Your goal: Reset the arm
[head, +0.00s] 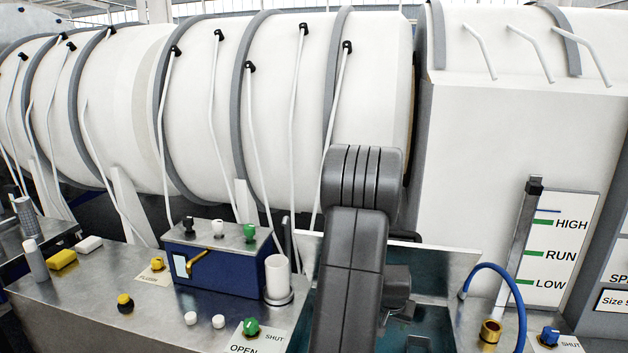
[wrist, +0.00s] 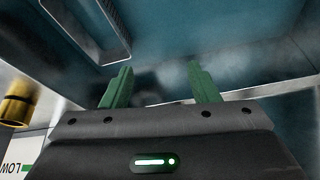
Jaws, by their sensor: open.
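My gripper (wrist: 160,90) shows in the wrist view with its two green fingers apart and nothing between them. It hangs over or inside a blue-walled basin, which fills most of the wrist view. In the head view my dark arm covers the middle of the basin (head: 455,265), and my gripper is hidden behind it. I cannot tell how far the fingertips are from the basin's floor or walls.
Left of the arm stand a blue box (head: 215,262) with several knobs and a white spool (head: 278,278) on the steel bench. A green knob (head: 251,327) is near. Right are a brass fitting (head: 491,331), a blue hose (head: 513,280) and a level board (head: 556,250). White cylinders stand behind.

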